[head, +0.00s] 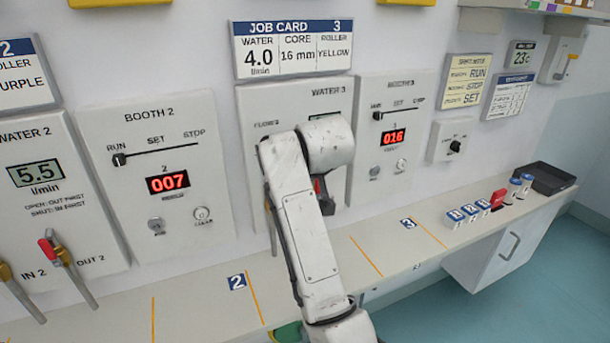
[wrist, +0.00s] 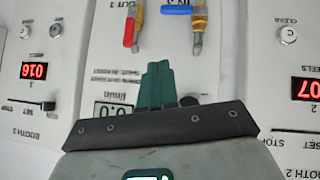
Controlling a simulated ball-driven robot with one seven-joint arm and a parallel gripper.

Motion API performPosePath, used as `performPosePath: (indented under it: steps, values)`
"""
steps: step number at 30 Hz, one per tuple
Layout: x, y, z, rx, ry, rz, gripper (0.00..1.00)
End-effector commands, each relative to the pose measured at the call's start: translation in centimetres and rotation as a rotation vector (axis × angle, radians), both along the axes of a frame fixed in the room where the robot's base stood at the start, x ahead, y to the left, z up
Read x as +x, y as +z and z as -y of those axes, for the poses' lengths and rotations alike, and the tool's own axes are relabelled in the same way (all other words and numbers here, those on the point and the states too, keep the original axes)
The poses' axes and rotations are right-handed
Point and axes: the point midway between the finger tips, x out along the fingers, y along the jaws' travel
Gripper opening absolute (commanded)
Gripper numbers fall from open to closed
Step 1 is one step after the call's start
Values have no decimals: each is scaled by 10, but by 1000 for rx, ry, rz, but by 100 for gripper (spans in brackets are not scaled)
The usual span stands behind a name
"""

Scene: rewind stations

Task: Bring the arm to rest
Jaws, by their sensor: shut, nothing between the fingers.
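My gripper (wrist: 157,66) shows in the wrist view with its teal fingers together and empty. It is in front of the Water 3 panel (wrist: 108,60), which appears upside down there. Its fingertips point toward two valves, one with a red handle (wrist: 129,28) and one with a blue handle (wrist: 182,12). I cannot tell the gap to the panel. In the head view my arm is raised and bent in front of the Water 3 panel (head: 252,103), and the arm hides the gripper and most of the panel.
The Booth 2 panel (head: 109,205) is left of my arm and the Booth 3 panel (head: 372,187) right of it. The bench (head: 200,290) runs below. Several blue-and-white items (head: 470,211), a red item (head: 498,198) and a black tray (head: 547,178) stand at its right end.

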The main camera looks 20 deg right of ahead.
Motion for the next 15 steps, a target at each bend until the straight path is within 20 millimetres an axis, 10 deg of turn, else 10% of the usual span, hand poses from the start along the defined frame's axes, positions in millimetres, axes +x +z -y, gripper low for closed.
performPosePath:
  steps: [10,15]
  values:
    - [-3,-7,1,1,-1,-8,0]
    - [-33,-61,10,13,-13,-73,0]
